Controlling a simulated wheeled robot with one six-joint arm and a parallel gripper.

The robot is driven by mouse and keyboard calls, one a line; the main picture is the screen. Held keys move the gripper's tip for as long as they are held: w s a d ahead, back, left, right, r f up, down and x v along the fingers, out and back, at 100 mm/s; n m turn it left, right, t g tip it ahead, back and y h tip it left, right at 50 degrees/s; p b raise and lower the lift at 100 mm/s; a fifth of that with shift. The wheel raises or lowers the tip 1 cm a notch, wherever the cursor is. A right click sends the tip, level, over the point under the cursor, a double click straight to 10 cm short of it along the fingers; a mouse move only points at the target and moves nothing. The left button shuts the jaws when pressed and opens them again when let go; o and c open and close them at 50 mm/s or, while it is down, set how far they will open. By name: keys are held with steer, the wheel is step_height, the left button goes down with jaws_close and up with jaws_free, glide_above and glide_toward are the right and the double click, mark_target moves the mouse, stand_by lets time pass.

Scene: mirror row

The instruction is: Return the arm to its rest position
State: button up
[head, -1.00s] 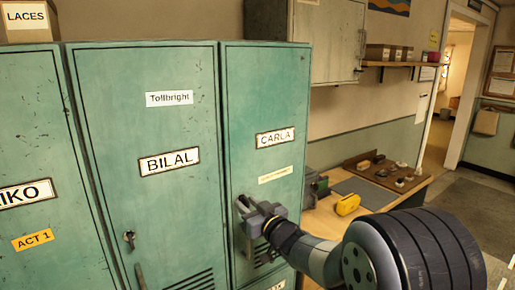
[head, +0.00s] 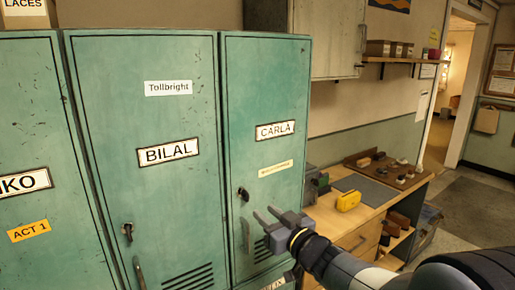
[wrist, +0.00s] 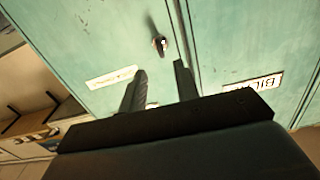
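My gripper (head: 268,217) is in front of the lower part of the locker labelled CARLA (head: 262,100), its two fingers apart with nothing between them. In the wrist view the open fingers (wrist: 160,88) point at the green locker doors. The CARLA door is shut, and its dark lock (head: 243,193) with a key or knob shows above and left of the fingers. The lock also shows beyond the fingers in the wrist view (wrist: 160,44). My forearm reaches in from the lower right.
The locker labelled BILAL (head: 165,110) is shut, with a key in its lock (head: 128,231). A wooden desk (head: 332,222) at right holds a yellow object (head: 348,200) and a board of small items (head: 385,172). An open doorway is at the far right, with clear floor before it.

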mark_target(248, 198)
steer(key=p+x, duration=0.2)
steer(key=x, duration=0.7)
steer(key=shift+w+a+r+p, duration=0.1)
steer(key=shift+p, duration=0.3)
steer(key=shift+f+n+b, duration=0.2)
steer(key=shift+n+b, duration=0.7)
steer(key=shift+n, duration=0.5)
steer(key=n+b, duration=0.2)
steer(key=n, duration=0.4)
steer(key=shift+b, duration=0.35)
steer(key=n+b, duration=0.1)
steer(key=n, duration=0.3)
steer(key=shift+n+b, duration=0.4)
steer(key=shift+r+n+b, duration=0.15)
steer(key=shift+n+b, duration=0.55)
steer(key=shift+n, duration=1.6)
